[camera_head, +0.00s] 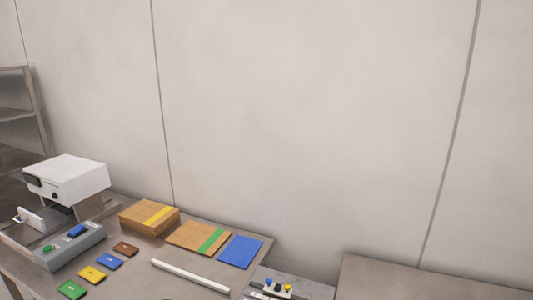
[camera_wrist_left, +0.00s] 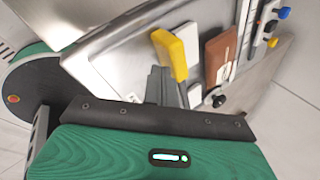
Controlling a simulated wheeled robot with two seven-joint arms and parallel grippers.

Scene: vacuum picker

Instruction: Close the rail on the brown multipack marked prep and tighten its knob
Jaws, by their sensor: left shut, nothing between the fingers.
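In the left wrist view a brown block (camera_wrist_left: 220,54) with a pale edge lies on a metal surface, and a small black knob (camera_wrist_left: 218,99) shows near it. I cannot read any marking on it or tell how its rail stands. My left gripper (camera_wrist_left: 160,72) seems to be the dark grey piece beside a yellow handle (camera_wrist_left: 168,44); it is shut and empty. It is apart from the brown block. In the head view a small brown plate (camera_head: 125,248) with a tiny mark lies on the table. Neither gripper shows in the head view.
The head view shows a white machine (camera_head: 66,180), a grey control box (camera_head: 68,247), yellow-striped brown packs (camera_head: 138,216), a green-striped pack (camera_head: 190,237), a blue sheet (camera_head: 240,252) and a white bar (camera_head: 190,276). A block with coloured knobs (camera_head: 270,289) stands at the front. A bare surface (camera_head: 400,282) lies right.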

